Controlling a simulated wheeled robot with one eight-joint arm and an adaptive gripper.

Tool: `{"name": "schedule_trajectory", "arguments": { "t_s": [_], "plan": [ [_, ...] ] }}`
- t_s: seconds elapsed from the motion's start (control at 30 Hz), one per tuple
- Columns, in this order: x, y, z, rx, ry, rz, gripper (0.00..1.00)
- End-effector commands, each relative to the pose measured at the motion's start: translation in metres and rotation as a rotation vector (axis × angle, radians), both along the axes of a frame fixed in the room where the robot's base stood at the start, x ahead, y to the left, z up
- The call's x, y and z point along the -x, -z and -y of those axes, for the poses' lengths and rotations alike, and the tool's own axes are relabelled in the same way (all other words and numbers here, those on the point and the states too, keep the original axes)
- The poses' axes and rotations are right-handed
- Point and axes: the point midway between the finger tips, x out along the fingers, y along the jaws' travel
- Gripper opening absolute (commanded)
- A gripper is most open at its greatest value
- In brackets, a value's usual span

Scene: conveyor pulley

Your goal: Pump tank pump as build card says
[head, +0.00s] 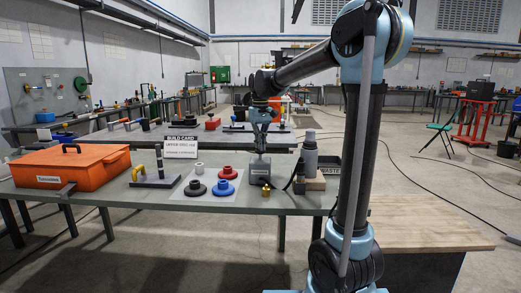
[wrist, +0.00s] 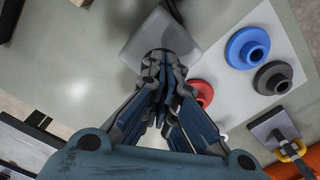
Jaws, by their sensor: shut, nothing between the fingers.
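The build card (head: 182,146) stands upright at the back of the green bench; its heading reads "BUILD CARD", and the smaller lines are too small to read surely. A grey box, perhaps the pump tank (head: 260,174), stands on the bench and shows in the wrist view (wrist: 178,42). My gripper (head: 260,153) points down at the top of this box, its fingers shut with nothing between them. In the wrist view its fingertips (wrist: 162,60) overlap the box and hide part of its top; I cannot tell whether they touch it.
Blue (head: 223,188), black (head: 195,188) and red (head: 228,173) flanged parts lie on a pale mat left of the box. An orange case (head: 70,168) and a yellow-handled tool (head: 157,180) are further left.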

Motion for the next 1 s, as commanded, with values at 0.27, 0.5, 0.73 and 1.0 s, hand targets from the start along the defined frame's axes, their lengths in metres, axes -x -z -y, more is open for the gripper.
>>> {"name": "schedule_trajectory", "arguments": {
  "t_s": [0.27, 0.5, 0.73, 1.0],
  "plan": [
    [0.000, 0.008, 0.000, 0.000, 0.000, 0.000, 0.00],
    [0.000, 0.011, 0.000, 0.000, 0.000, 0.000, 0.00],
    [0.000, 0.013, 0.000, 0.000, 0.000, 0.000, 0.00],
    [0.000, 0.012, 0.000, 0.000, 0.000, 0.000, 0.00]
  ]
}}
